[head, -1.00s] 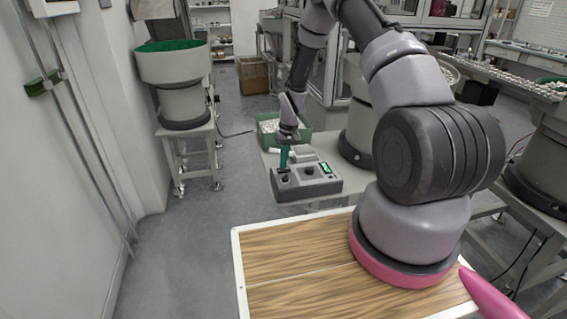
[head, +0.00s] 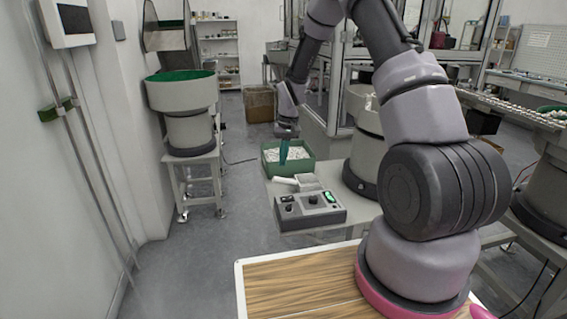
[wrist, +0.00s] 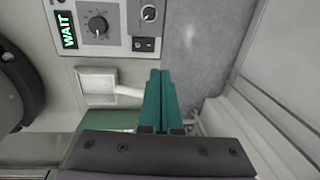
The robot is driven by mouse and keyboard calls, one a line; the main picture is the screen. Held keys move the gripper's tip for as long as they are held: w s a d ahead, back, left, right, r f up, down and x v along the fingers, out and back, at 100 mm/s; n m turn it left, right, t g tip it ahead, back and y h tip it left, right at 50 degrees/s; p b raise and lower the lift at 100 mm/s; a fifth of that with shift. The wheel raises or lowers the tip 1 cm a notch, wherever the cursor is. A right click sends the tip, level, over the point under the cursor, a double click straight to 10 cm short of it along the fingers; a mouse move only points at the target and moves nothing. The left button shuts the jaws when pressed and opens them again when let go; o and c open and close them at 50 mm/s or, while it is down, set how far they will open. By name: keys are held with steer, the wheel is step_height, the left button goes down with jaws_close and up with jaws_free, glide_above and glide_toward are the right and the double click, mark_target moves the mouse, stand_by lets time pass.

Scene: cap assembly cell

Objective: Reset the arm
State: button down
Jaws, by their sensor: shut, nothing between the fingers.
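My gripper (head: 284,151) hangs from my arm in the head view, with its green fingers pointing down. The fingers appear clear of the box.
A green bin (head: 270,169) holding white parts stands behind the box. A white scoop-like object (head: 298,183) lies between them. A feeder bowl (head: 182,95) stands on a stand at the left. The floor (head: 190,265) at the left is clear.

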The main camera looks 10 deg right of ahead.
steer(key=s+d+r+m+t, duration=0.15)
steer(key=s+r, duration=0.35)
steer(key=r, duration=0.8)
steer(key=s+d+r+t, duration=0.2)
steer(key=s+r, duration=0.3)
steer(key=r, duration=0.7)
steer(key=s+d+r+m+t, duration=0.1)
steer(key=s+r, duration=0.4)
steer(key=s, duration=0.5)
steer(key=s+d+r+m+t, duration=0.1)
steer(key=s+r+t, duration=0.1)
steer(key=s+r, duration=0.4)
steer(key=s, duration=0.5)
steer(key=shift+d+r+m+t+y, duration=0.15)
steer(key=shift+r+m+t+y, duration=0.05)
steer(key=shift+m+t+y, duration=0.15)
steer(key=shift+w, duration=0.1)
